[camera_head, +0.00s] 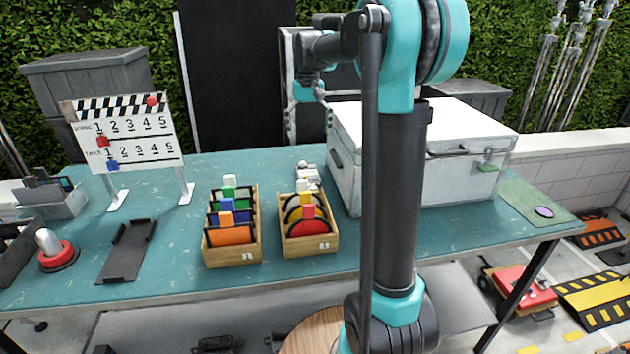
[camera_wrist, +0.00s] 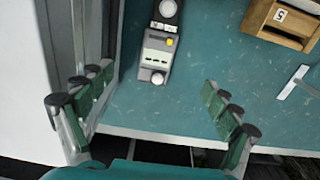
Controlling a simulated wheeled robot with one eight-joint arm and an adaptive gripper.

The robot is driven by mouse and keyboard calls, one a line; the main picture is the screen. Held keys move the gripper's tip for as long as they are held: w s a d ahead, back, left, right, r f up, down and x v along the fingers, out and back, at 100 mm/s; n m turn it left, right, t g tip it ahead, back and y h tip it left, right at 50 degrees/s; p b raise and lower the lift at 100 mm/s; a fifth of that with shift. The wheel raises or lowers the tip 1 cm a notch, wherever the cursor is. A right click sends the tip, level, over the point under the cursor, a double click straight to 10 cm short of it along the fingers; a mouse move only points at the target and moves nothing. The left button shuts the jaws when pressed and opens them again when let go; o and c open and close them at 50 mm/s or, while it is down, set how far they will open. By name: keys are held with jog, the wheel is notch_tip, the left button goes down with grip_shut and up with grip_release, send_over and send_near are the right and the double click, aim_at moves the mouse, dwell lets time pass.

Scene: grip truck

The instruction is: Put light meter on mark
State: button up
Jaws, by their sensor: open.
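The light meter is a small grey-white device (camera_wrist: 157,52) with a yellow button and a round grey top, lying on the teal table. In the head view it shows partly (camera_head: 308,174) behind the right wooden box, left of the white case. My gripper (camera_wrist: 157,82) is open, its green-padded fingers wide apart with nothing between them. The light meter lies ahead of the fingers, below them, untouched as far as I can see. In the head view my gripper (camera_head: 309,125) is above the table's back edge. A purple oval mark (camera_head: 543,212) is on the green mat at the table's right end.
The large white case (camera_head: 430,180) stands close right of the light meter. Wooden boxes of coloured discs (camera_head: 310,247) and cards (camera_head: 233,256) stand in front of it. A clapperboard (camera_head: 125,135) is at left.

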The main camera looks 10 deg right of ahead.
aim_at(309, 178)
notch_tip(309, 178, down, 17)
jog(key=shift+w, duration=0.1)
dwell(0.6)
jog(key=shift+c, duration=0.3)
jog(key=c, duration=1.6)
jog(key=shift+r, duration=0.15)
